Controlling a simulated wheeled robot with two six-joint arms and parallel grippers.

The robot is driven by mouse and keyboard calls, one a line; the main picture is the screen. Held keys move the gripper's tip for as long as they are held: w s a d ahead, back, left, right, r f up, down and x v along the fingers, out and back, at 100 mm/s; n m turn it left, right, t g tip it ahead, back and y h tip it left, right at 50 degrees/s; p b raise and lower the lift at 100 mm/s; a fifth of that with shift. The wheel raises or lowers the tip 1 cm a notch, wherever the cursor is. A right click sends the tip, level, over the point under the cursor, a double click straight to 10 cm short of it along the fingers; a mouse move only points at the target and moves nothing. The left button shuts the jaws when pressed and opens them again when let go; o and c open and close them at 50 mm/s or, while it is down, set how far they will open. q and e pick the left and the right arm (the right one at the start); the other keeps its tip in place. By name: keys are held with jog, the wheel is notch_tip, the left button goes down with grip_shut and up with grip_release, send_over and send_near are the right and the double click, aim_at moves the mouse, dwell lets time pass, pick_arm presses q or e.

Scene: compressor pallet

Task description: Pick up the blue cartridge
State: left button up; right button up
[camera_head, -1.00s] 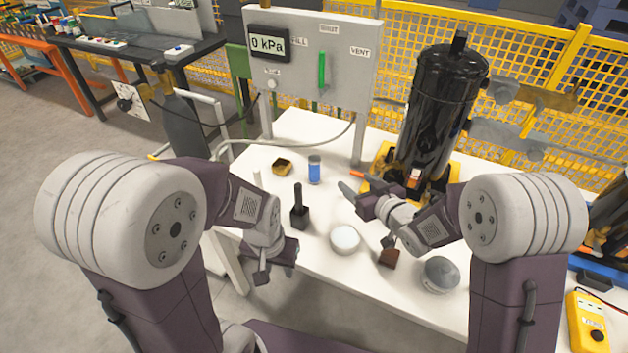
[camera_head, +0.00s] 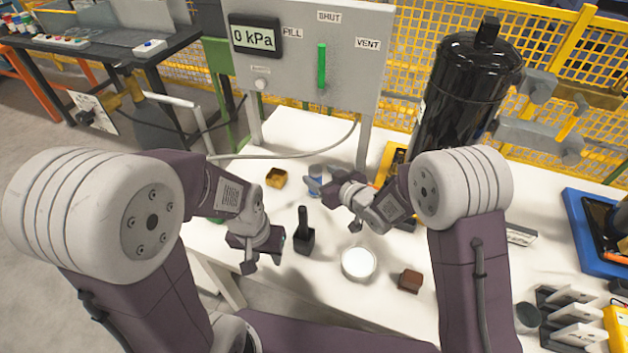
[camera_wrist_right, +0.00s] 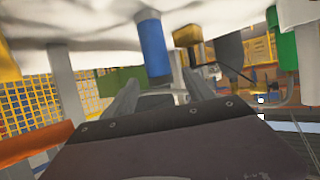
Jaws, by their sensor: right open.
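The blue cartridge (camera_head: 315,171) stands upright on the white table, with a pale top. My right gripper (camera_head: 312,186) is right in front of it in the head view and hides part of it. In the right wrist view, which appears upside down, the blue cartridge (camera_wrist_right: 153,48) is just beyond the two spread fingers of the right gripper (camera_wrist_right: 155,88), roughly centred between them. The right gripper is open and empty; I cannot tell whether it touches the cartridge. My left gripper (camera_head: 263,260) hangs near the table's left front edge, its jaw state unclear.
A yellow block (camera_head: 276,178) lies left of the cartridge. A black handled tool (camera_head: 304,235), a white round lid (camera_head: 358,264) and a brown block (camera_head: 410,281) stand nearer me. The tall black compressor (camera_head: 462,95) and the gauge panel (camera_head: 305,55) are behind.

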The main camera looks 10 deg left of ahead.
aim_at(310, 169)
pick_arm(q)
jog(key=shift+w+a+f, duration=0.1)
jog(key=shift+f, duration=0.15)
pick_arm(e)
jog(key=shift+x, duration=0.8)
pick_arm(q)
jog(key=shift+f+b, duration=0.65)
jog(key=shift+b, duration=0.05)
pick_arm(e)
jog(key=x, duration=0.5)
jog(key=shift+a+f, duration=0.1)
jog(key=shift+f, duration=0.05)
pick_arm(q)
jog(key=shift+r, duration=0.1)
pick_arm(e)
jog(key=c, duration=0.4)
grip_shut()
